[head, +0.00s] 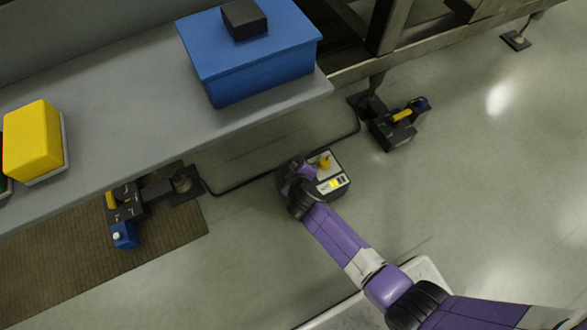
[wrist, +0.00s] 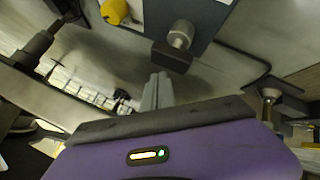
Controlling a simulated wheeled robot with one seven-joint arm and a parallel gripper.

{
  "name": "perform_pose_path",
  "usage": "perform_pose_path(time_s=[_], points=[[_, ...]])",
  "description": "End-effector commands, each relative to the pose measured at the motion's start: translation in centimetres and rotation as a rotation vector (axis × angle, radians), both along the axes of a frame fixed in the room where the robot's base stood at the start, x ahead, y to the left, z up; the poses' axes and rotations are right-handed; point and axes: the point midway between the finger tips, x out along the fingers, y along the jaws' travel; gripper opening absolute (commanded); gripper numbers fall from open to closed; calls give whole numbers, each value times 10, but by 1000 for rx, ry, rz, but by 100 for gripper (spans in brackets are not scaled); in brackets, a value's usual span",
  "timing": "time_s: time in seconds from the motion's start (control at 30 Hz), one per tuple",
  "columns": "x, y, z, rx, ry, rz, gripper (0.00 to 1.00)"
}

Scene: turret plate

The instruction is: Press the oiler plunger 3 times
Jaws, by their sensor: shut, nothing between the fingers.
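A small box-shaped unit (head: 341,188) stands on the floor below the shelf's front edge. It has a pale top and a yellow knob (head: 325,161). In the wrist view the yellow knob (wrist: 114,11) is at the top left, and a grey metal stem with a dark flat block (wrist: 171,57) sticks out beside it. This may be the oiler plunger; I cannot tell for sure. My gripper (wrist: 158,78) is shut and empty, its tips just below the dark block in the picture. Contact cannot be told. In the head view my wrist hides the unit's left side and the fingertips.
A grey shelf (head: 130,110) carries a blue box (head: 250,60) with a black block (head: 244,19) and a yellow block (head: 32,141). Dark devices stand on the floor at right (head: 391,132) and left (head: 124,205). A cable (head: 245,184) runs along the floor.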

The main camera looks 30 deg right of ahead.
Motion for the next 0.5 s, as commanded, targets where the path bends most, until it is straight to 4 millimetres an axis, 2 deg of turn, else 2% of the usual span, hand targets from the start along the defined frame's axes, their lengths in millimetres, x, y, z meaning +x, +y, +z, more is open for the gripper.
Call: perform_pose_path(time_s=[0.5], points=[[0,0,44,0,-1,1,0]])
